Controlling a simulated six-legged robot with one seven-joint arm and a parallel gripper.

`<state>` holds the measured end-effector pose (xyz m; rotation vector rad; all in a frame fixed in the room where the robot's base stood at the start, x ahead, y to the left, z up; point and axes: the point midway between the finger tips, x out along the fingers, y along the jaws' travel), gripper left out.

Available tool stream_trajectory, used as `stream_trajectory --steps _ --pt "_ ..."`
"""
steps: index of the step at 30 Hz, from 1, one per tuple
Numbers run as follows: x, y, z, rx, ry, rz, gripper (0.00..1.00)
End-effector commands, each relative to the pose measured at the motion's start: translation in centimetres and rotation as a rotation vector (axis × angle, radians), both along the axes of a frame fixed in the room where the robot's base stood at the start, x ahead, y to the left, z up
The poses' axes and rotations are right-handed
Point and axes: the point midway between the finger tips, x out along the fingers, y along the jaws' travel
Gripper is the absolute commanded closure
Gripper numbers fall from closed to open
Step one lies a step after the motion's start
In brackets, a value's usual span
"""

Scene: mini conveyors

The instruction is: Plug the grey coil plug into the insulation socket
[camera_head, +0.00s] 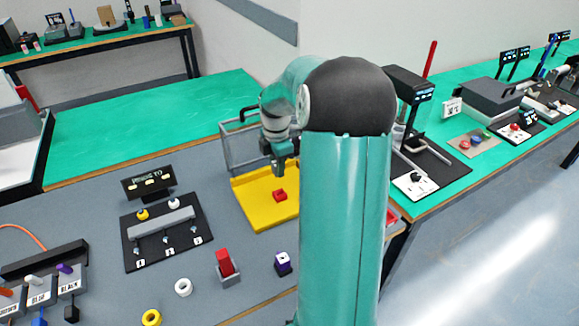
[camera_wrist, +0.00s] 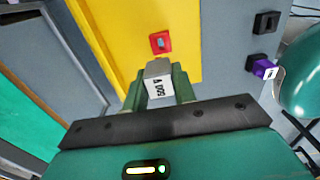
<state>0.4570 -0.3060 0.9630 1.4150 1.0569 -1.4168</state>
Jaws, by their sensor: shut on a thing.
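My gripper (camera_wrist: 158,88) is shut on a grey block with a black-lettered white label, which looks like the grey coil plug (camera_wrist: 158,69). In the head view my gripper (camera_head: 279,168) hangs above the yellow board; the plug is too small to make out there. A small red block with a light recess (camera_wrist: 160,43) sits on the yellow board just beyond the plug in the wrist view. The same red block (camera_head: 279,195) shows below my gripper in the head view. I cannot read any marking naming it as the insulation socket. Plug and red block look apart.
The yellow board (camera_head: 254,209) has a grey framed bin (camera_head: 236,148) behind it. A black-and-purple block (camera_head: 283,263), a red switch on a grey base (camera_head: 229,268) and white and yellow rings stand in front. A black peg panel (camera_head: 166,240) is at left.

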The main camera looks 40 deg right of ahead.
Motion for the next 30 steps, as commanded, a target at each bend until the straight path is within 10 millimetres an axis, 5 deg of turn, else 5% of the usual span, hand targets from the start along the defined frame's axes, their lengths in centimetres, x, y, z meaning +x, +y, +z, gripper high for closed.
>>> stream_trajectory --steps 11,30 --pt "-0.2 0.2 -0.6 0.001 0.003 -0.004 0.96" --pt "-0.2 -0.1 -5.6 0.001 0.002 -0.003 0.96"
